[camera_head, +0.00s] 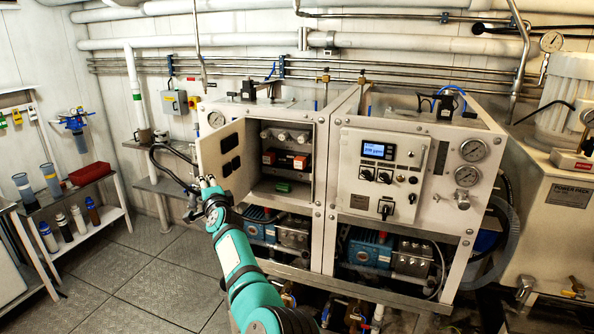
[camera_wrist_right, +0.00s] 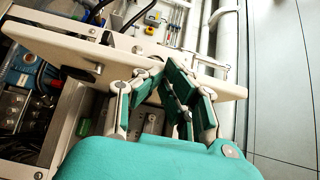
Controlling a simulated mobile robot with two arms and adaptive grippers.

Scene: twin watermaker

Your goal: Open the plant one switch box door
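The plant one switch box is the left cabinet box (camera_head: 287,160), with its beige door (camera_head: 226,150) swung out to the left and the inside showing. My right gripper (camera_head: 208,184) is at the door's lower free edge. In the right wrist view the door panel (camera_wrist_right: 60,42) runs across behind or beside the fingers of my right gripper (camera_wrist_right: 162,92). The fingers look parted, with a gap between the pads; whether they touch the door I cannot tell. My left gripper is not in view.
A second switch box (camera_head: 380,170) with a display and gauges is closed at right. A shelf with bottles and a red tray (camera_head: 90,173) stands at left. A small side table (camera_head: 165,187) is just left of the door. Tiled floor (camera_head: 150,270) lies open at front left.

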